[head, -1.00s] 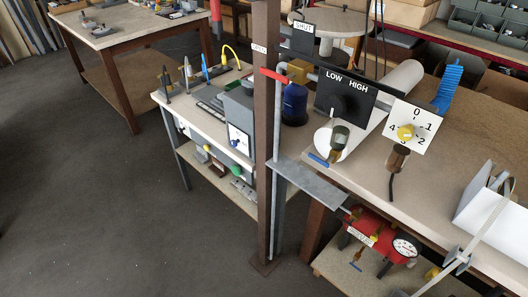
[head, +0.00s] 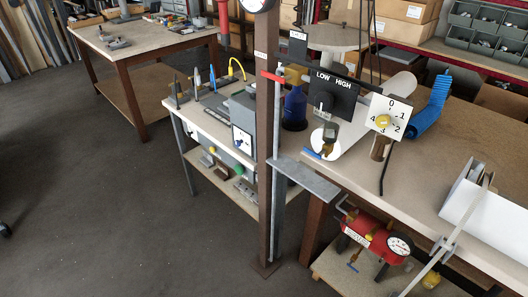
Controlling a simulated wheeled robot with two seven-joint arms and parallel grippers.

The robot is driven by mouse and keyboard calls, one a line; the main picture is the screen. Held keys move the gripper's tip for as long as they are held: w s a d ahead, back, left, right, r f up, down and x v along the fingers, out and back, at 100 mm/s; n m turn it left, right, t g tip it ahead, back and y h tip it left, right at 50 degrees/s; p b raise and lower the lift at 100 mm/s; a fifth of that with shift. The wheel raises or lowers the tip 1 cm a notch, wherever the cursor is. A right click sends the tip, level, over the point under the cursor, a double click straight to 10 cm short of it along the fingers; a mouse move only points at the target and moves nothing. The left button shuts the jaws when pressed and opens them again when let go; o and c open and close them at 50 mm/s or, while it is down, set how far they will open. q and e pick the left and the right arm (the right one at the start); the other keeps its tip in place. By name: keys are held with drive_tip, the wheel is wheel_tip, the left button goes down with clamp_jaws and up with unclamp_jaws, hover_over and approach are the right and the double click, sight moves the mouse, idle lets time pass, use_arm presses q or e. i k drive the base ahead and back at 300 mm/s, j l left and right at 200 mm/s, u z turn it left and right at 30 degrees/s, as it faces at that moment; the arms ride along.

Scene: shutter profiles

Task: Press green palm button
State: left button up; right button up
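A small green round thing (head: 239,170) shows low on the front of the middle bench, beside the brown post. It is too small to tell whether it is the green palm button. No other green button stands out clearly. Neither of my grippers is in view.
A brown post (head: 266,130) with a red-handled lever (head: 273,76) and a flat grey plate (head: 305,179) stands before the benches. The right bench (head: 462,125) carries a LOW/HIGH switch panel (head: 334,94) and a numbered dial (head: 388,117). A red tank (head: 372,237) sits below. Floor at left is clear.

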sight(239, 169)
drive_tip(key=i+l+u, duration=0.1)
drive_tip(key=l+u, duration=0.15)
drive_tip(key=l, duration=0.45)
drive_tip(key=l+u, duration=0.25)
drive_tip(key=l, duration=0.45)
